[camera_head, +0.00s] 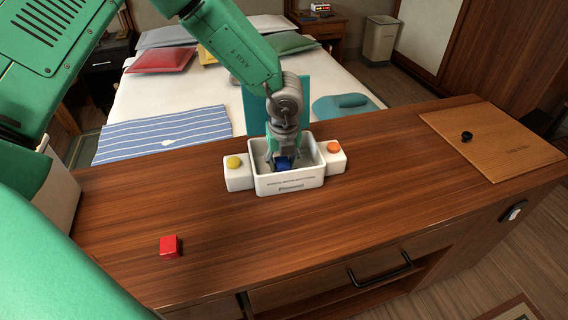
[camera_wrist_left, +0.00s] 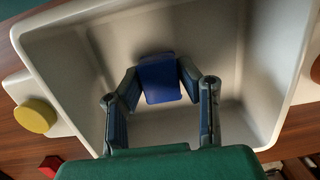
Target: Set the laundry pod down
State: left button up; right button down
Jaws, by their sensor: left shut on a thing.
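The blue laundry pod (camera_wrist_left: 159,80) is held between the fingertips of my left gripper (camera_wrist_left: 158,88), inside the white open-topped bin (camera_wrist_left: 70,68). In the head view the pod shows as a small blue patch (camera_head: 283,163) below my left gripper (camera_head: 284,157), within the rim of the bin (camera_head: 290,184). The wrist view shows both fingers shut on its sides. I cannot tell whether the pod touches the bin floor. My right gripper is not in view.
A yellow round piece (camera_head: 234,162) and an orange one (camera_head: 334,147) sit on white blocks beside the bin. A red block (camera_head: 170,246) lies at the left front of the wooden counter (camera_head: 400,190). A wooden board (camera_head: 490,140) with a black knob lies at right.

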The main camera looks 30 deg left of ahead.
aim_at(283, 165)
pick_arm(q)
jog(key=shift+a+f, duration=0.25)
jog(key=shift+f, duration=0.15)
jog(key=shift+a, duration=0.1)
jog(key=shift+c, duration=0.3)
jog(key=o, duration=0.7)
jog(key=shift+o, duration=1.3)
jog(key=shift+d+r, duration=0.15)
jog(key=shift+d, duration=0.3)
jog(key=shift+r, duration=0.2)
jog(key=r, duration=0.7)
jog(key=s+r+p, duration=0.1)
jog(key=r, duration=0.2)
jog(key=shift+d+r, duration=0.15)
jog(key=shift+d, duration=0.2)
jog(key=shift+s+d+r, duration=0.1)
jog(key=shift+d+r, duration=0.1)
jog(key=shift+r, duration=0.4)
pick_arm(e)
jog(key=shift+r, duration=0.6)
